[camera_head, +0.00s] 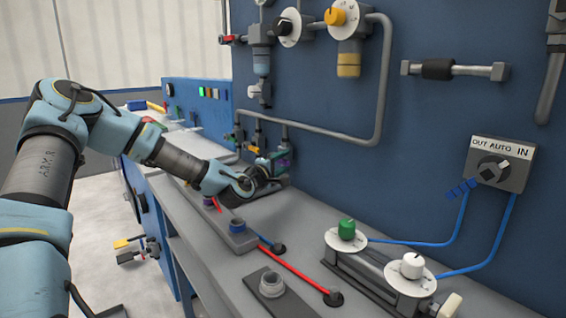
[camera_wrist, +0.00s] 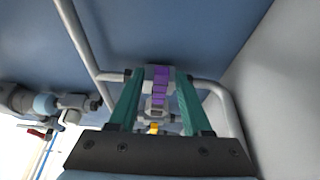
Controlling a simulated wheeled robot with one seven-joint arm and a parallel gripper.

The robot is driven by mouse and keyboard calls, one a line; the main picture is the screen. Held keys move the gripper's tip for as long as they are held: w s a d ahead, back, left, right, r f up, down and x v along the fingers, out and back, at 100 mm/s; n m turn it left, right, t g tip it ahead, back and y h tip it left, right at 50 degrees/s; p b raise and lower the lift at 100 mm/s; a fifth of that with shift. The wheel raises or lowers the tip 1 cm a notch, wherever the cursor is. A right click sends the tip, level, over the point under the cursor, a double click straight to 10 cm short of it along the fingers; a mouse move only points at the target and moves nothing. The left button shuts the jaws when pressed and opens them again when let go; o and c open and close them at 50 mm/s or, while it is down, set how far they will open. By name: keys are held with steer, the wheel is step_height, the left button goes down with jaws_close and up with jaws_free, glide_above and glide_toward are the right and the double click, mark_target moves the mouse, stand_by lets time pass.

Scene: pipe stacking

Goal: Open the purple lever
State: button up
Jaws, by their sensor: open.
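The purple lever (camera_wrist: 160,88) shows in the wrist view on a grey pipe, with a grey valve body below it. My gripper (camera_wrist: 155,82) has its two teal fingers on either side of the lever, apart from each other. I cannot tell whether a finger touches it. In the head view my gripper (camera_head: 274,160) is at the pipework low on the blue panel, and a small bit of the purple lever (camera_head: 284,162) shows beside it. The rest of the lever is hidden there.
A yellow part (camera_wrist: 155,128) sits below the lever in the wrist view, and a red-handled valve (camera_wrist: 40,133) is at left. A grey pipe (camera_head: 330,135) runs along the panel. The grey bench (camera_head: 215,290) holds red hoses and dials (camera_head: 347,236).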

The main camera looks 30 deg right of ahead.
jaws_close()
stand_by(1.4)
